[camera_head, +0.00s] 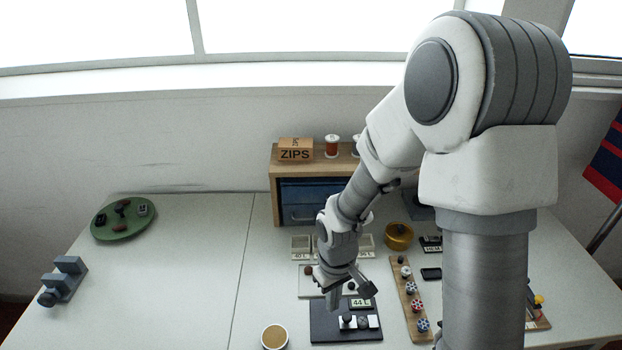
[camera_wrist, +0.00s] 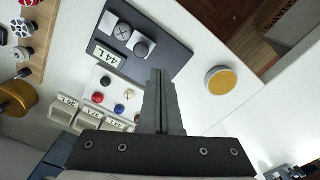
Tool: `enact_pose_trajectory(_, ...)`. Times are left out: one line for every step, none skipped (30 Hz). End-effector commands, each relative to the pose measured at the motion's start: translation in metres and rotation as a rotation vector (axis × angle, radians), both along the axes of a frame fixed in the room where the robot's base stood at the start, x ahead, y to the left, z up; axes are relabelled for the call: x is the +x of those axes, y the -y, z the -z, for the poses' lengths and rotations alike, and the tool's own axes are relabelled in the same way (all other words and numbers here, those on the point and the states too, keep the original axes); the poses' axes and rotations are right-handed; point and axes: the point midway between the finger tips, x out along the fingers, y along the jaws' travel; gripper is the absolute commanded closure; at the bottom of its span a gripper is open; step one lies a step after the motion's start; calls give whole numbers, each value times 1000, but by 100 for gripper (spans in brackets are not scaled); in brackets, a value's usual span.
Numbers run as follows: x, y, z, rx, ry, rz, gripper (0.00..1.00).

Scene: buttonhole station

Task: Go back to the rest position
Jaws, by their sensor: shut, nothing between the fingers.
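My gripper (camera_wrist: 160,100) is shut with nothing between its fingers. In the head view my gripper (camera_head: 346,292) hangs above the table, in front of the wooden shelf unit. The board also shows in the wrist view (camera_wrist: 165,66). My arm hides part of the table and shelf behind it.
A round tan-topped container (camera_head: 274,337) stands left of the board. A wooden strip (camera_head: 411,312) with several knobs lies to the right, near a brass tin (camera_head: 398,236). A green plate (camera_head: 122,222) and a grey vise-like block (camera_head: 63,281) are far left. The table's left middle is clear.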

Motion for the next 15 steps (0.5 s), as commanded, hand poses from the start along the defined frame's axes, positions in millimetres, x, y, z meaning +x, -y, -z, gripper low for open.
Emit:
enact_pose_trajectory(0, 0, -1, -1, 2, 1, 100)
enact_pose_trajectory(1, 1, -3, -2, 5, 3, 100)
enact_pose_trajectory(1, 2, -7, -4, 11, 8, 100)
enact_pose_trajectory(1, 3, -11, -5, 18, 13, 100)
enact_pose_trajectory(2, 5, -17, -8, 27, 19, 100)
enact_pose_trajectory(3, 8, -26, -14, 40, 31, 100)
enact_pose_trajectory(3, 11, -34, -18, 51, 41, 100)
enact_pose_trajectory(3, 13, -43, -21, 65, 52, 100)
enact_pose_trajectory(2, 17, -55, -26, 84, 69, 100)
enact_pose_trajectory(1, 20, -65, -28, 98, 84, 100)
enact_pose_trajectory(0, 22, -75, -31, 113, 99, 100)
enact_pose_trajectory(-1, 26, -88, -34, 132, 118, 100)
enact_pose_trajectory(-3, 29, -97, -35, 147, 132, 100)
enact_pose_trajectory(-6, 31, -106, -36, 160, 146, 100)
enact_pose_trajectory(-9, 34, -118, -36, 178, 165, 100)
